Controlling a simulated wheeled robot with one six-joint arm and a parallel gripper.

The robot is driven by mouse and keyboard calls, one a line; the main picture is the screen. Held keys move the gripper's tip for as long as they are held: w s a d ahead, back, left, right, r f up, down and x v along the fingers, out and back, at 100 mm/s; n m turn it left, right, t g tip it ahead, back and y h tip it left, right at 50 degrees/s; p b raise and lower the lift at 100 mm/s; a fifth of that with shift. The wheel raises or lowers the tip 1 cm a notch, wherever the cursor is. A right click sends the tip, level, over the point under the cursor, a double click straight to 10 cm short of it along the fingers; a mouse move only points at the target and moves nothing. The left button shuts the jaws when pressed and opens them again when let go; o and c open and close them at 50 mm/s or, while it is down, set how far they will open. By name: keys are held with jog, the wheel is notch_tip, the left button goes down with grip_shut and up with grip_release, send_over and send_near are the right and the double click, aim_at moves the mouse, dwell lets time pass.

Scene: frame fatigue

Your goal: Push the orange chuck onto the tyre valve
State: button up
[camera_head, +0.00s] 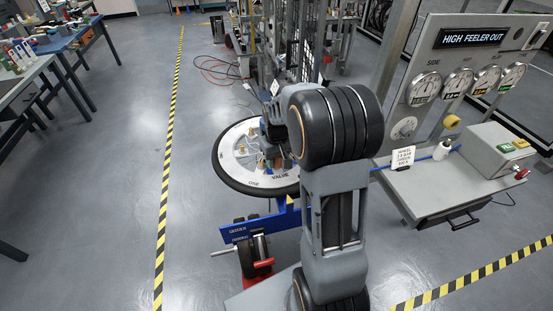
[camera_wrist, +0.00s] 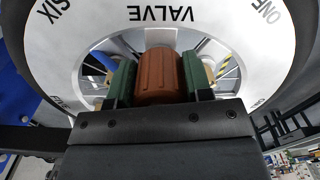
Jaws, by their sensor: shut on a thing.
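My gripper (camera_wrist: 160,88) is shut on the orange chuck (camera_wrist: 160,75), which sits between its two green-faced fingers in the wrist view. The chuck is in front of the wheel's open spoked middle. The wheel's white ring (camera_wrist: 225,40) carries the word VALVE just beyond the chuck. In the head view the wheel (camera_head: 226,172) lies nearly flat on a blue stand, and my arm covers its right part. The tyre valve cannot be made out in either view, so I cannot tell whether the chuck touches it.
A gauge panel (camera_head: 470,62) reads HIGH FEELER OUT above several dials. A grey shelf (camera_head: 440,195) below it holds a sign and a box with buttons. The blue stand (camera_head: 240,231) is under the wheel. Open floor (camera_head: 115,165) lies to the left.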

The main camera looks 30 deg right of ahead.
jog(key=shift+f, duration=0.3)
jog(key=o, duration=0.9)
jog(key=shift+c, duration=0.2)
jog(key=shift+r, duration=0.1)
notch_tip(320, 180, up, 14)
jog(key=b, duration=0.1)
jog(key=shift+a, duration=0.15)
jog(key=shift+f, duration=0.2)
jog(key=shift+w+f, duration=0.15)
jog(key=shift+f, duration=0.15)
jog(key=s+a+f+t, duration=0.1)
jog(key=s+a, duration=0.3)
jog(key=s, duration=0.4)
jog(key=s+a+f+t, duration=0.1)
jog(key=s+a+t, duration=0.2)
jog(key=s+a, duration=0.2)
jog(key=s, duration=0.3)
jog(key=shift+a+f+t, duration=0.15)
jog(key=shift+t, duration=0.15)
